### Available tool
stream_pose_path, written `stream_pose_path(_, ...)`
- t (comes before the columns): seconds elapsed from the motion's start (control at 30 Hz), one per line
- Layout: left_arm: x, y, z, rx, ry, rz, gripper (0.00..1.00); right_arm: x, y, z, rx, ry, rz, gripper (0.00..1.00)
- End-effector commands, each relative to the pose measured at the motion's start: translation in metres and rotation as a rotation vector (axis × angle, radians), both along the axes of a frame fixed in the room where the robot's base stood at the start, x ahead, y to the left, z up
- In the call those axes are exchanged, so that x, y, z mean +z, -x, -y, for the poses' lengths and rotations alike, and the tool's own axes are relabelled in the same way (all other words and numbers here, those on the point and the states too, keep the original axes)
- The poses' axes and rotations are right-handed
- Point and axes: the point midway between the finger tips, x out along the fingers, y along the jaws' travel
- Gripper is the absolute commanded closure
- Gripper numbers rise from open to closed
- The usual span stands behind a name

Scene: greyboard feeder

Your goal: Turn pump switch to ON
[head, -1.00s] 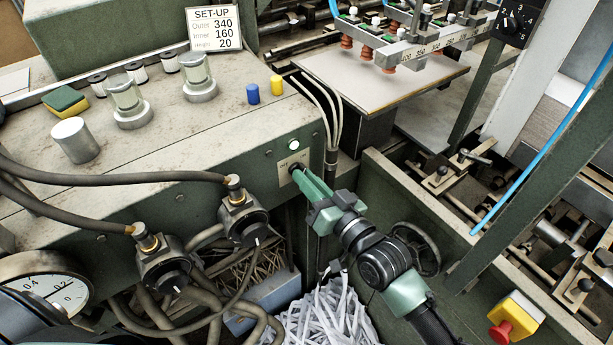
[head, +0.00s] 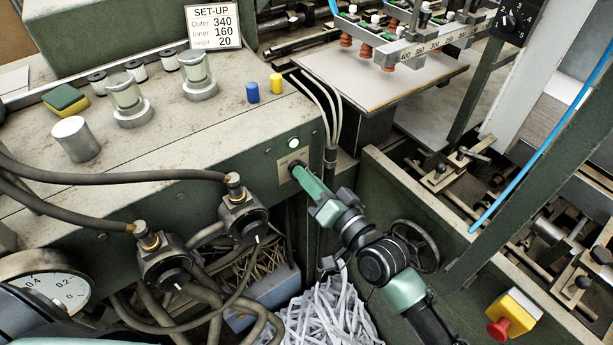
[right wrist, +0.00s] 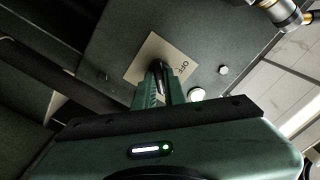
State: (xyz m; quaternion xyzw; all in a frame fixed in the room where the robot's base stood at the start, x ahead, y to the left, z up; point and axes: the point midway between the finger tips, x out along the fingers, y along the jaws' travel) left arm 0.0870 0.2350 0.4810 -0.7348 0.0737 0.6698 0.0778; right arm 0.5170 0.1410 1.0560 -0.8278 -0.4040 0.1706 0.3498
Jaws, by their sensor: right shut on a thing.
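The pump switch is a small black knob on a beige plate (head: 284,163) on the front face of the green machine housing. In the right wrist view, the plate (right wrist: 150,58) looks tilted and bears the letters OFF to the right of the knob. My right gripper (head: 297,169) reaches the plate from the lower right. Its fingers (right wrist: 160,78) are shut around the dark knob (right wrist: 160,66), which they largely hide, so its exact pointing direction is hard to tell. A round light (head: 293,143) sits just above the plate. My left gripper is not in view.
Two black regulators with hoses (head: 243,217) stand left of the switch. Below is a bin of paper shreds (head: 328,315). A handwheel (head: 416,246) is close to my right arm, and a red stop button (head: 498,329) is at the lower right.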

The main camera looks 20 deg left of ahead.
Motion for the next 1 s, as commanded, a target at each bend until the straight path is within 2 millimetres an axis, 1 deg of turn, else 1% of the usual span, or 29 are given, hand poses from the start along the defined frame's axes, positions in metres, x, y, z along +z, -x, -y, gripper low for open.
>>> stream_pose_path(0.17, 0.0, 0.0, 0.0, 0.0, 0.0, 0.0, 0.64, -0.001, 0.001, 0.0, 0.001, 0.0, -0.006, 1.0)
stream_pose_path(0.2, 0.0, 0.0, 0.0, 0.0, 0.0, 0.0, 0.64, -0.001, 0.001, 0.0, 0.001, 0.0, -0.006, 0.81)
stream_pose_path(0.23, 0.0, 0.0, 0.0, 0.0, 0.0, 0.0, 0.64, -0.001, 0.001, 0.0, 0.001, 0.0, -0.005, 0.72)
stream_pose_path(0.27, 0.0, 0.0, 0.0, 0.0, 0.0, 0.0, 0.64, -0.001, 0.001, 0.0, 0.001, 0.0, -0.005, 0.67)
stream_pose_path(0.53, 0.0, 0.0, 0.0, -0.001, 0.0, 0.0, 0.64, -0.001, 0.0, 0.0, 0.001, -0.001, -0.002, 0.67)
stream_pose_path(0.67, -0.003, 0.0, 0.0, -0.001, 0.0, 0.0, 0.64, -0.002, 0.005, 0.006, 0.0, 0.0, -0.002, 0.67)
stream_pose_path(1.0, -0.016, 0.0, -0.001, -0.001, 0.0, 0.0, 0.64, -0.004, 0.039, 0.049, 0.0, 0.003, -0.003, 0.67)
